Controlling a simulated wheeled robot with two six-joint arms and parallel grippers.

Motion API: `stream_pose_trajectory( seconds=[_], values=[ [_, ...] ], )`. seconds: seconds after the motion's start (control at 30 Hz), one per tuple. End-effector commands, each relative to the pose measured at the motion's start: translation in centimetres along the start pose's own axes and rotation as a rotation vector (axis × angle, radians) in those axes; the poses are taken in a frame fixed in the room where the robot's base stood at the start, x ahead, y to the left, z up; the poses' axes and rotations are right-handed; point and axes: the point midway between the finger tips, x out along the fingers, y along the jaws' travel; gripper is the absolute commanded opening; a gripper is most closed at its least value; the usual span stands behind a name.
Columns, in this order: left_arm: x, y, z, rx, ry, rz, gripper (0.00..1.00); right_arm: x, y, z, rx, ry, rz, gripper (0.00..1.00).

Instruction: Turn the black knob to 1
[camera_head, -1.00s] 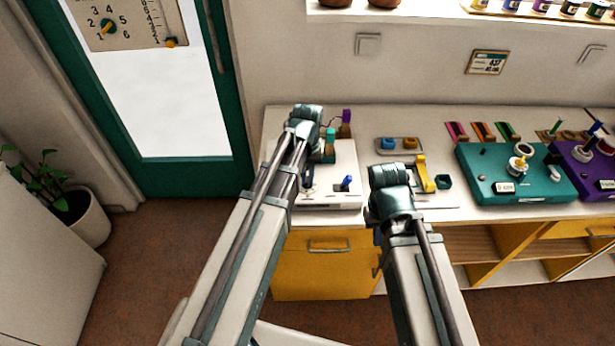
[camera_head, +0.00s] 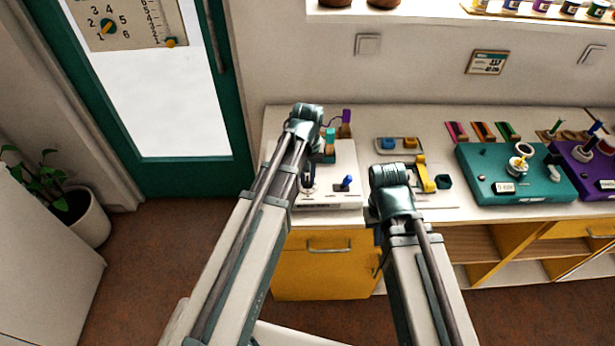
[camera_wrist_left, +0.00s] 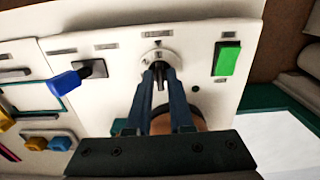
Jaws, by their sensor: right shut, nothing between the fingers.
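In the left wrist view, the black knob (camera_wrist_left: 159,78) sits on a round pale dial (camera_wrist_left: 158,56) on the white panel (camera_wrist_left: 120,75). The fingers of my left gripper (camera_wrist_left: 161,72) stand on either side of it. I cannot tell if they touch it. The dial's marks are too small to read, and the fingers partly cover the knob. The white panel (camera_head: 343,160) also shows in the head view, with my left gripper (camera_head: 308,178) low over its left part. My right gripper (camera_head: 378,237) is mostly hidden behind its wrist, shut and empty.
On the panel are a blue lever (camera_wrist_left: 68,82) left of the dial and a green switch (camera_wrist_left: 227,60) right of it. A tray with blue and orange blocks (camera_head: 399,146) and a teal box (camera_head: 500,170) stand to the right on the counter (camera_head: 285,125).

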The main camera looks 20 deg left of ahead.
Motion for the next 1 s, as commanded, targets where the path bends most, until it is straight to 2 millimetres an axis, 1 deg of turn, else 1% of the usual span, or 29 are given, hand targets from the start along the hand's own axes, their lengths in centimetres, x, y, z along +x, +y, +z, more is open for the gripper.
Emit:
stream_pose_trajectory(
  seconds=[0.03,0.1,0.4,0.57,0.77,1.0],
  values=[
    [0.0,0.0,0.0,0.000,0.000,0.000,0.31,0.0,0.0,0.0,0.000,0.000,0.000,0.00],
    [0.0,0.0,0.0,0.001,0.000,0.000,0.41,0.0,0.0,0.0,0.000,0.000,0.000,0.00],
    [-0.1,0.0,0.0,0.002,0.000,0.000,0.41,-0.1,0.0,0.0,0.000,0.000,0.000,0.00],
    [-0.6,0.0,0.0,0.002,0.000,0.000,0.41,-0.6,0.1,0.0,0.000,0.000,0.000,0.00],
    [-2.5,0.0,0.0,0.002,0.000,0.000,0.41,-2.5,0.2,0.1,0.000,0.000,0.000,0.00],
    [-6.0,0.0,0.0,0.002,0.000,0.000,0.41,-6.0,0.6,0.3,0.000,0.000,0.000,0.00]
  ],
)
